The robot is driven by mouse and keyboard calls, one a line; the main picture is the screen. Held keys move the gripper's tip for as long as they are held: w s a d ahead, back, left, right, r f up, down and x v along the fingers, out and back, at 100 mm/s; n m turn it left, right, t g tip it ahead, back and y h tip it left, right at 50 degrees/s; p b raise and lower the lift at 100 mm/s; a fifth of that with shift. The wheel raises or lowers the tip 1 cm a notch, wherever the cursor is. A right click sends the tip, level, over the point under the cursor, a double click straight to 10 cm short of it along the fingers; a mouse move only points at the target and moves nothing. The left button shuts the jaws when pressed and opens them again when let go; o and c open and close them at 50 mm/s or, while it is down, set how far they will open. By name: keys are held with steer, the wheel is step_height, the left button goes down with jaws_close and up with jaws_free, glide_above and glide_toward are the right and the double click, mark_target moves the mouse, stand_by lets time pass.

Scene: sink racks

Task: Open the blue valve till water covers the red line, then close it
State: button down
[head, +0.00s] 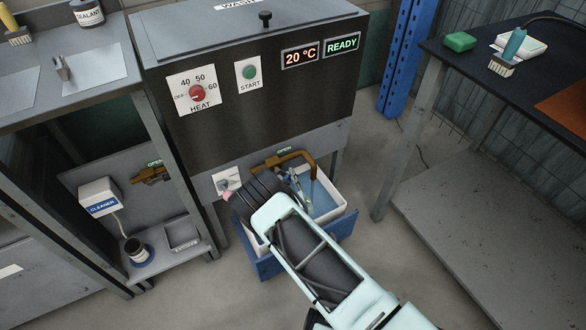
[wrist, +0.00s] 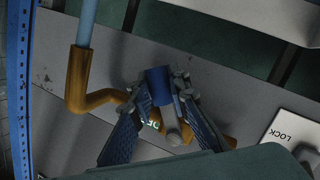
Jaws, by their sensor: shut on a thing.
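The brass tap (head: 290,157) comes out below the wash machine, and its pipe (wrist: 78,80) also shows in the wrist view. The blue valve handle (wrist: 159,85) sits between the fingertips of my gripper (wrist: 165,92), which is shut on it. A light blue stream (wrist: 88,22) runs from the spout. In the head view, my gripper (head: 298,186) is beside the tap and hides the handle. Below is a white basin (head: 343,217) with bluish water (head: 322,200) in it. I cannot make out the red line, and my arm covers part of the basin.
A blue crate (head: 268,266) surrounds the basin. A LOCK plate (wrist: 287,136) is close to my gripper in the wrist view. The wash machine (head: 250,100) shows READY. A bench (head: 35,115) at left and a table (head: 500,75) at right flank the space.

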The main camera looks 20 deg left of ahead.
steer(key=shift+s+a+f+m+g+p, duration=0.2)
steer(key=shift+s+m+g, duration=0.1)
steer(key=shift+m, duration=0.25)
steer(key=shift+s+a+f+m+g+p, duration=0.1)
steer(key=shift+s+a+m+g, duration=0.15)
steer(key=shift+m, duration=0.3)
steer(key=shift+s+a+f+m+g+y, duration=0.2)
steer(key=shift+s+a+m+g, duration=0.2)
steer(key=shift+m, duration=0.3)
steer(key=shift+s+a+f+m+g+y, duration=0.1)
steer(key=shift+s+a+m+g+y, duration=0.25)
steer(key=shift+m, duration=0.35)
steer(key=shift+s, duration=0.2)
steer(key=c, duration=1.8)
jaws_free()
steer(key=shift+d+r, duration=0.1)
steer(key=v, duration=1.2)
